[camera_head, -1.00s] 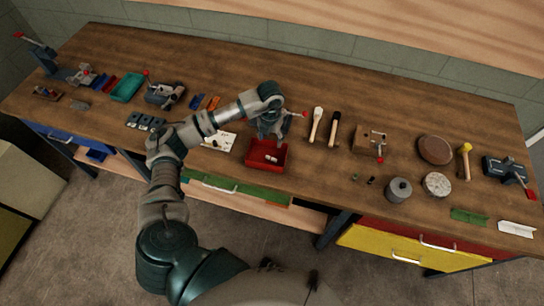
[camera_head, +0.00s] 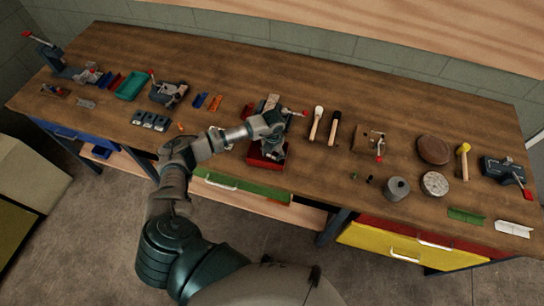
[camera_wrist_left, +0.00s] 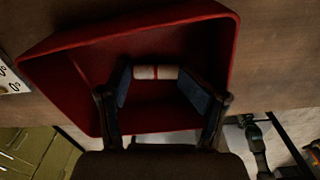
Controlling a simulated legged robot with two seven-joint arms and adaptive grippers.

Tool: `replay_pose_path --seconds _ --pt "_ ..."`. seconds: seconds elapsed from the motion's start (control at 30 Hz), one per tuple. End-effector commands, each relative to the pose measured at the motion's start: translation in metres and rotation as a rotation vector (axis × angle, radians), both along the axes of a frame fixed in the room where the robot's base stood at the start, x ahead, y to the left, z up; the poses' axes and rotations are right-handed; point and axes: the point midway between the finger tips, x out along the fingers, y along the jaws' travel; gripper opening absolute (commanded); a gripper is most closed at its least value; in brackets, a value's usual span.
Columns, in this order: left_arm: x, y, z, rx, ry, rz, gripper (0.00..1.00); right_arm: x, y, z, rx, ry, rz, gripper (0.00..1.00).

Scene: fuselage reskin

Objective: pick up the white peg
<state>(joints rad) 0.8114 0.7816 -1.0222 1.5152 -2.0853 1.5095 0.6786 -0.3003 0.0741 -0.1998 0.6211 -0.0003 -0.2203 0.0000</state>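The red bin (camera_head: 262,164) stands near the front edge of the bench, under my left gripper (camera_head: 272,150). In the left wrist view the bin (camera_wrist_left: 75,75) fills most of the picture. Inside it lies the white peg (camera_wrist_left: 145,72), seen as two short white pieces end to end with a thin red line between them; I cannot tell if they are one peg or two. My left gripper (camera_wrist_left: 157,85) is open, its blue-grey finger pads on either side of the white pieces, close to their ends. Contact cannot be made out. My right gripper is not in view.
Two hammers (camera_head: 316,122) lie right of the bin. A wooden block with a red-handled clamp (camera_head: 370,140) is farther right. A white plate (camera_head: 222,138) with holes lies left of the bin, partly behind my arm.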

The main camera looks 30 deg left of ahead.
Motion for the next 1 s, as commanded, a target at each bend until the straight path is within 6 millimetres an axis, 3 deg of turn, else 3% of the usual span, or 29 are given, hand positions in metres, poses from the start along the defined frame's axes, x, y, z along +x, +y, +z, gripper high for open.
replay_pose_path --seconds 0.07,0.2,0.47,0.77,0.8,1.0 --pt "0.000 0.001 -0.001 -0.002 0.001 0.000 0.60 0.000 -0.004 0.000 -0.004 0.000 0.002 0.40" --pt "0.000 0.004 -0.001 -0.005 0.000 0.001 0.28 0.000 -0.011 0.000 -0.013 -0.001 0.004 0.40" --pt "-0.001 0.007 -0.003 -0.003 0.004 0.001 0.25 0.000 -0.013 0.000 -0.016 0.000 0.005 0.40" --pt "-0.002 0.005 -0.004 0.000 0.006 0.002 0.28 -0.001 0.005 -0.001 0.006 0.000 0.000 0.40" --pt "-0.002 0.005 -0.004 0.000 0.006 0.002 0.23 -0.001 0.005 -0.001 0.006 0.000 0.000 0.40" --pt "-0.002 0.005 -0.002 -0.002 0.006 0.001 0.23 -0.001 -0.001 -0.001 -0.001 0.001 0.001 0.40"
